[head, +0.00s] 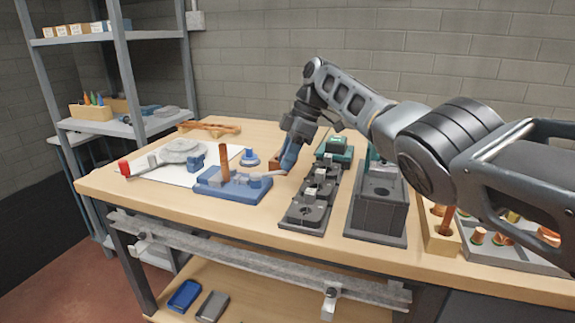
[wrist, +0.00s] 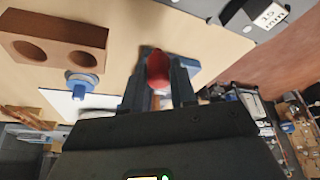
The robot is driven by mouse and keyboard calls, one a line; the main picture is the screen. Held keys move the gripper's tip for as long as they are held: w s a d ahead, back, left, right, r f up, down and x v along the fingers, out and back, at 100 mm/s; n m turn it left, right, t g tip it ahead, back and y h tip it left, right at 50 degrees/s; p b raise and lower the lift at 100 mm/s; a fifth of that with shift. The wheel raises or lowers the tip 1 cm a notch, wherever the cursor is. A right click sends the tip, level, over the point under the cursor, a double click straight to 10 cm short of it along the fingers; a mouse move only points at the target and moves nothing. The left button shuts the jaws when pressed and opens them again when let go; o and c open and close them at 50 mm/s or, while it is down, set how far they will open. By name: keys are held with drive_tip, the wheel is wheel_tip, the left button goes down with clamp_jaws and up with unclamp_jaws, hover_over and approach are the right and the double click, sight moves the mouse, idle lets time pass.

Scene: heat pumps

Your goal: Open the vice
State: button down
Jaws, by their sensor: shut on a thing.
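The blue vice (head: 228,187) sits on the workbench, left of my gripper. My gripper (head: 287,168) is low over the bench at the vice's right side, pointing down. In the wrist view my gripper (wrist: 158,88) has its fingers closed on a red knob (wrist: 158,68), with blue parts around it. The knob is hidden in the head view, so I cannot see clearly how it joins the vice.
A brown block with two holes (wrist: 55,42) and a blue round piece (wrist: 82,84) lie close to my gripper. A row of dark fixtures (head: 308,200) stands to the right. A white sheet (head: 165,175) with a grey tool lies left. The bench's front strip is clear.

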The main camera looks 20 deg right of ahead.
drive_tip(key=shift+w+n+b, duration=0.5)
drive_tip(key=shift+n+b, duration=0.1)
drive_tip(key=shift+b, duration=0.1)
drive_tip(key=shift+w+g, duration=0.1)
drive_tip(key=shift+g, duration=0.2)
drive_tip(key=c, duration=0.9)
unclamp_jaws()
